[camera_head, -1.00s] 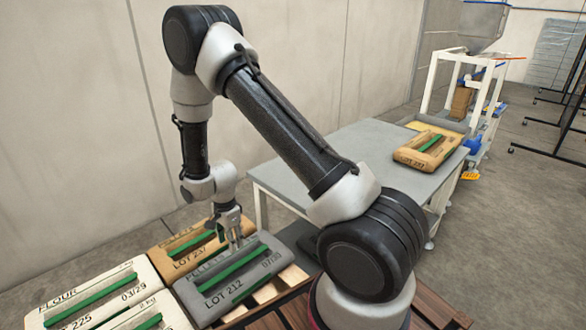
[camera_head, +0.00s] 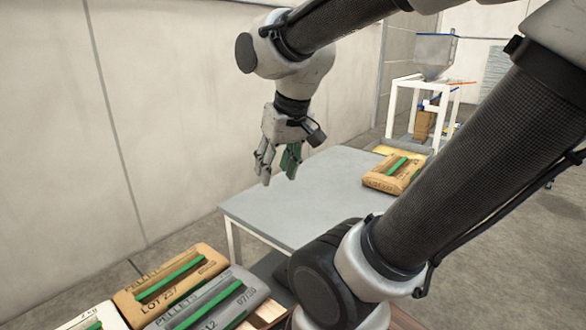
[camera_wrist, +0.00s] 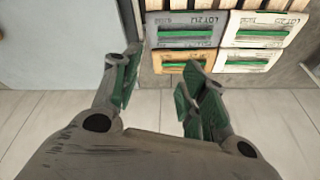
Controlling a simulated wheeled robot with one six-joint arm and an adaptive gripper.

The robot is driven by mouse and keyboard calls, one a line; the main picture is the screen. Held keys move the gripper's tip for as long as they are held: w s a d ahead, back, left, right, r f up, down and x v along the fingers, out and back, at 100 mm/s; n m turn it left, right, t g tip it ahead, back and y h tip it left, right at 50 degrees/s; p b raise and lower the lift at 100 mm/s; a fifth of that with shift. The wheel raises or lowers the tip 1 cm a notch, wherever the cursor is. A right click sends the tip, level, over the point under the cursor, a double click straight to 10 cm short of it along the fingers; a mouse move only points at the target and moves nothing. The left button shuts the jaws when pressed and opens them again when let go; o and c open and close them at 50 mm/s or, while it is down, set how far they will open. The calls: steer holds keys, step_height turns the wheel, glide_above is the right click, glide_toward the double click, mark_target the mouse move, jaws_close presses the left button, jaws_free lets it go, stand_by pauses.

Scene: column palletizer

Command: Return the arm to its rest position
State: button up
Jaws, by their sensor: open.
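My gripper (camera_head: 277,166) hangs from the raised, bent arm in the head view, fingers pointing down, above and behind the left back edge of the grey table (camera_head: 300,195). It is open and holds nothing. In the wrist view my gripper (camera_wrist: 155,90) shows its green-padded fingers spread apart, with bare floor between and below them.
Tan (camera_head: 165,285) and grey (camera_head: 205,305) sacks with green strips lie on a pallet at lower left, beside a cream sack (camera_head: 95,318). Another tan sack (camera_head: 395,174) lies on the table's far end. A white frame with a hopper (camera_head: 436,55) stands behind. A wall runs along the left.

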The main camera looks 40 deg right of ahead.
steer(key=shift+n, duration=0.8)
steer(key=s, duration=0.3)
steer(key=s+r, duration=0.1)
steer(key=shift+s+d, duration=0.25)
steer(key=shift+d, duration=0.15)
